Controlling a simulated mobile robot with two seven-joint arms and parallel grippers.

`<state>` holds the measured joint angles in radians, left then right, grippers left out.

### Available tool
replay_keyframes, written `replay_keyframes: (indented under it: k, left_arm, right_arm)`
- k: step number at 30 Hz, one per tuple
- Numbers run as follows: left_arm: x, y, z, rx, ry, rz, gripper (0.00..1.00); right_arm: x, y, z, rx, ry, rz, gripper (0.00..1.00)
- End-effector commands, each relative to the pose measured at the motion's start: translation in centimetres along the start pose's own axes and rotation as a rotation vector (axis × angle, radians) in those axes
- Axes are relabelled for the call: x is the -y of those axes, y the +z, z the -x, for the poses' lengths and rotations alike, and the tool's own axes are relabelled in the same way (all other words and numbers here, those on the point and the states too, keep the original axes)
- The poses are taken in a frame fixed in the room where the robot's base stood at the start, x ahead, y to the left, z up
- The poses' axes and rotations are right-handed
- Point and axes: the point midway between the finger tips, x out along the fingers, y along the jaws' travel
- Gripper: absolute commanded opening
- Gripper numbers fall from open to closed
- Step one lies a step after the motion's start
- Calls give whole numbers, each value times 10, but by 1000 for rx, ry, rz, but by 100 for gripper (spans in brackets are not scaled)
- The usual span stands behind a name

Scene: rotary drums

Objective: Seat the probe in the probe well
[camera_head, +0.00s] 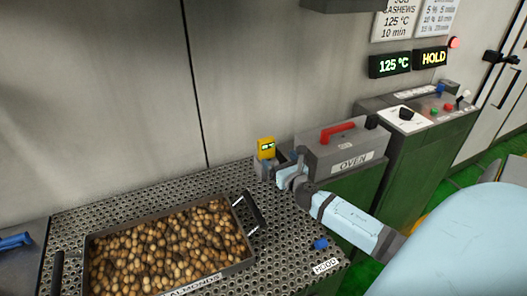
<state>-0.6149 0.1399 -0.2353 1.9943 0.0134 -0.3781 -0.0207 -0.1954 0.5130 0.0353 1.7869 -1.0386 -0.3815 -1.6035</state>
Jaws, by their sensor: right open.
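A yellow device with a small lit display (266,148), which looks like the probe, stands upright at the back edge of the perforated table, left of the oven box. A dark grey holder or block (264,169) is just below it; I cannot tell whether the device sits in it. My right gripper (284,174) is open, close to the right of the device and block. I cannot see whether it touches them. A small blue knob-like piece (320,243) sits near the table's front right corner. I cannot make out the probe well for certain. My left gripper is not in view.
A tray labelled almonds (88,240), full of nuts, with dark end handles, fills the table's front left. The oven box (343,150) with a red lever (337,131) stands right behind my gripper. Displays (390,64) read 125 °C and HOLD.

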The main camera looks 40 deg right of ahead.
Motion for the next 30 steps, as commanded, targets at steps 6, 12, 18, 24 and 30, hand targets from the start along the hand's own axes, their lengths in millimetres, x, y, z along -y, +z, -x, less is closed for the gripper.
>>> replay_keyframes:
  k: [6, 12, 18, 24, 30]
  left_arm:
    - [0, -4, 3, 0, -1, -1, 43]
    - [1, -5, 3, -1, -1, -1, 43]
    - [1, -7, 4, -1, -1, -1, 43]
    - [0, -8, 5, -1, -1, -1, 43]
    - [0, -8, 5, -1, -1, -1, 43]
  right_arm:
    - [0, 3, -45, 1, -2, -6, 94]
    - [0, 1, -67, -1, -2, -7, 94]
    - [0, 2, -85, 0, -2, -10, 94]
    - [1, 1, -114, 0, -2, -10, 94]
    - [1, 0, -121, -2, -2, -8, 94]
